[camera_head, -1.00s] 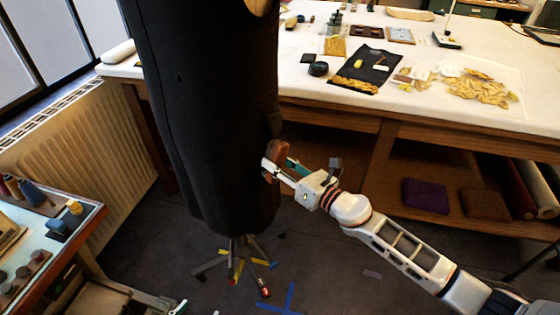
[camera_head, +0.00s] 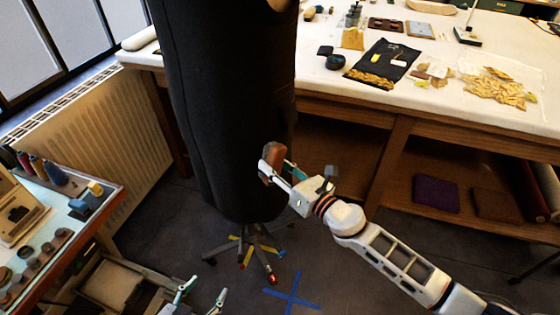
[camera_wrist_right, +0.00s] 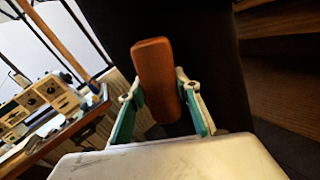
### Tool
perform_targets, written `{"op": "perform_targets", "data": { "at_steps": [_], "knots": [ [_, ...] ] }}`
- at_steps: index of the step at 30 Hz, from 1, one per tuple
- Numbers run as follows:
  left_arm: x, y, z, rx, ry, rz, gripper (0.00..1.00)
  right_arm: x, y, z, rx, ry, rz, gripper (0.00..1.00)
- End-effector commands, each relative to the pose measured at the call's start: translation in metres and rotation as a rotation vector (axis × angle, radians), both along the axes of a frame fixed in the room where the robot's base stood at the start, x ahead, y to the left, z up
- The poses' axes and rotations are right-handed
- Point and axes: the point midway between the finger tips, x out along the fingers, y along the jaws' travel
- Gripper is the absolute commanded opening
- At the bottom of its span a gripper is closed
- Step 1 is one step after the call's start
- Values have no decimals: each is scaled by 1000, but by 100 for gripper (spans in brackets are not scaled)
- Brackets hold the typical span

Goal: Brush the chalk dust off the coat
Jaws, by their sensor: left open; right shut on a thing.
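The black coat (camera_head: 225,100) hangs upright on a stand with a splayed foot (camera_head: 250,250) in the head view. No chalk dust can be made out on it. My right gripper (camera_head: 270,172) is shut on a brown wooden-backed brush (camera_head: 276,156) at the coat's lower right side. In the right wrist view the brush (camera_wrist_right: 157,80) stands upright between the fingers, with the dark coat (camera_wrist_right: 205,45) behind it. Its bristles are hidden, and I cannot tell whether they touch the cloth. My left gripper (camera_head: 200,293) is open and empty at the bottom edge, below the coat.
A long white-topped table (camera_head: 470,95) with cloth scraps and tools stands behind and right. A side bench (camera_head: 110,205) with bottles and small pots is at the left, near a radiator (camera_head: 110,135). A blue tape cross (camera_head: 292,291) marks the open floor.

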Motion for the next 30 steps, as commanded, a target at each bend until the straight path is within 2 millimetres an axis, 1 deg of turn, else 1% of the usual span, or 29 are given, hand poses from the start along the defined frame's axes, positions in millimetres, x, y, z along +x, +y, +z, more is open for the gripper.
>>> {"op": "perform_targets", "data": {
  "at_steps": [1, 9, 24, 30],
  "knots": [
    [0, 0, 0, 0, 0, 0, 55, -2, 4, 2, 4, -1, 6, 15],
    [0, 0, -1, 1, 2, 0, 55, -4, 3, 2, 5, -1, 7, 15],
    [0, 0, 1, 0, 1, 0, 55, -35, -30, 0, 3, 1, 3, 15],
    [0, 0, 2, 0, 0, 0, 55, -44, -38, 1, 3, 0, 4, 15]
  ]
}}
